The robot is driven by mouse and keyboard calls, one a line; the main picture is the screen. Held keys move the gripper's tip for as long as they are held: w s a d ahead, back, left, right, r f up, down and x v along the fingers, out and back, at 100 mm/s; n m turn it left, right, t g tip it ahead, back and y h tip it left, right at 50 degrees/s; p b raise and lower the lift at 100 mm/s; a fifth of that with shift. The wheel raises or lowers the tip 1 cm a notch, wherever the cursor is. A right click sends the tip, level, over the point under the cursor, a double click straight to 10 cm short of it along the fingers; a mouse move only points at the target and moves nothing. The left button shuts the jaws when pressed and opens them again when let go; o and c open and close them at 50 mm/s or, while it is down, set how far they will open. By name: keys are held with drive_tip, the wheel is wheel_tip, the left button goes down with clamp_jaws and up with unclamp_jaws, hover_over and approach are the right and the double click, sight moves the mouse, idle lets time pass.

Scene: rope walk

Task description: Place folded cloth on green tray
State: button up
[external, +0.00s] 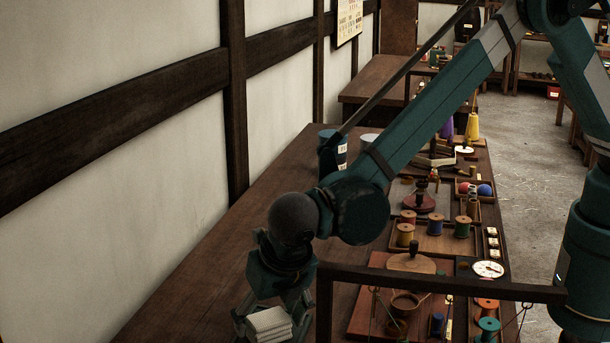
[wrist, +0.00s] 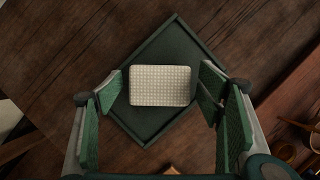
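The folded cloth (wrist: 160,86), pale and finely checked, lies over the middle of the dark green tray (wrist: 150,47) in the wrist view and appears to rest on it. The tray is turned like a diamond on the wooden table. My gripper (wrist: 161,90) is open, with one finger on each side of the cloth and a narrow gap at both sides. In the external view the white cloth stack (external: 268,324) shows at the bottom edge between the fingers of my gripper (external: 270,318). The tray is not visible there.
A dark wooden beam frame (external: 440,283) stands just right of my gripper. Beyond it are a brown board (external: 365,318) with a bowl, thread spools (external: 487,328) and a round dial (external: 488,269). The table's left side along the wall is clear.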

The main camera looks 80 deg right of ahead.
drive_tip(key=shift+r, duration=0.15)
drive_tip(key=p+v, duration=0.1)
drive_tip(key=v, duration=1.1)
idle(0.3)
drive_tip(key=shift+d, duration=0.1)
idle(0.7)
